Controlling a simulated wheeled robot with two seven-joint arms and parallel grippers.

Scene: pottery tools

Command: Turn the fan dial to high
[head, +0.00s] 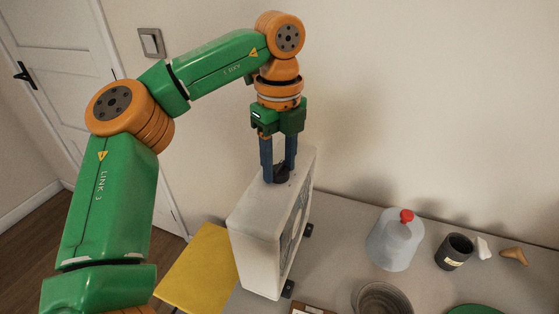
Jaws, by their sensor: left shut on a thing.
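The fan (262,232) is a pale box-shaped unit standing upright on the grey table, with its grille side facing right. Its dark dial (281,177) is on the top face, partly hidden by my fingers. My left gripper (279,176) points straight down over the top of the fan, with its blue fingers on either side of the dial and shut on it. The dial's markings and setting are too small to read. My right gripper is not in view.
A grey bottle (393,243) with a red cap, a dark cup (454,251), a white piece (483,248) and a brown piece (514,256) stand on the table (343,226) to the right. A bowl (382,299) is at the front. A yellow surface (200,268) lies left of the fan.

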